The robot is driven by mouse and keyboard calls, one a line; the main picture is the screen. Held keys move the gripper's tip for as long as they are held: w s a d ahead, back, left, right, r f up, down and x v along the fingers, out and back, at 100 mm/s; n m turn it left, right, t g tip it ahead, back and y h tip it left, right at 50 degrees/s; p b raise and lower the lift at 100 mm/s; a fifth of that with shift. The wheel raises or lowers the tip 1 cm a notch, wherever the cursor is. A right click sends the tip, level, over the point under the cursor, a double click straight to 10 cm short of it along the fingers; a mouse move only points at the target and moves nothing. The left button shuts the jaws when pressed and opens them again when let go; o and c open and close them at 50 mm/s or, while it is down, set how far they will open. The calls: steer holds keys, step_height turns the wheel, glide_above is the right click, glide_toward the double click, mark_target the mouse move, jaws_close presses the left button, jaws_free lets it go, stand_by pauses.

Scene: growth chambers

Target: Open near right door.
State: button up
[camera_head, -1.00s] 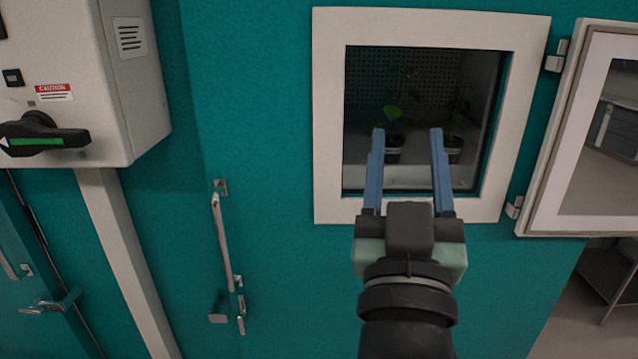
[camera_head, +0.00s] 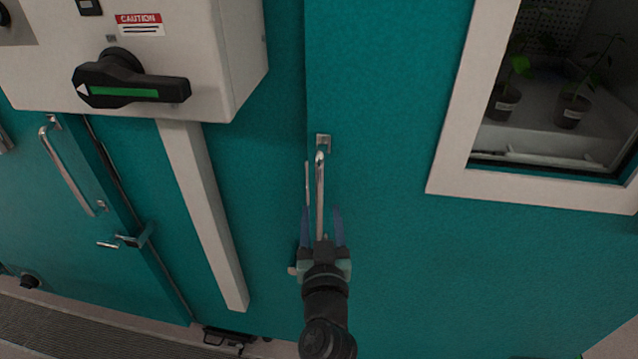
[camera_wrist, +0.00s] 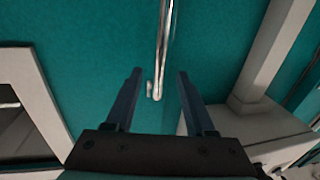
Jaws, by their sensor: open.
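The near right door (camera_head: 400,275) is a teal panel with a white-framed window, and it looks shut. Its upright metal bar handle (camera_head: 320,185) is on the door's left side. My gripper (camera_head: 321,210) is open in front of the lower part of this handle, one blue finger on each side of the bar in the picture. In the wrist view the handle (camera_wrist: 164,40) runs between the fingertips of my gripper (camera_wrist: 160,72). I cannot tell whether the bar is in depth between the fingers; no contact shows. My gripper hides the handle's lower end in the head view.
A white control box (camera_head: 215,60) with a black rotary switch (camera_head: 125,85) juts out at the upper left. A white post (camera_head: 200,215) runs down below it. Another teal door (camera_head: 70,240) with its own handle is at far left. Potted plants (camera_head: 573,108) stand behind the window.

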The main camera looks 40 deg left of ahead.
mark_target(320, 193)
steer(key=x, duration=0.7)
steer(key=shift+w+a, duration=0.2)
steer(key=shift+w, duration=0.05)
jaws_close()
stand_by(1.2)
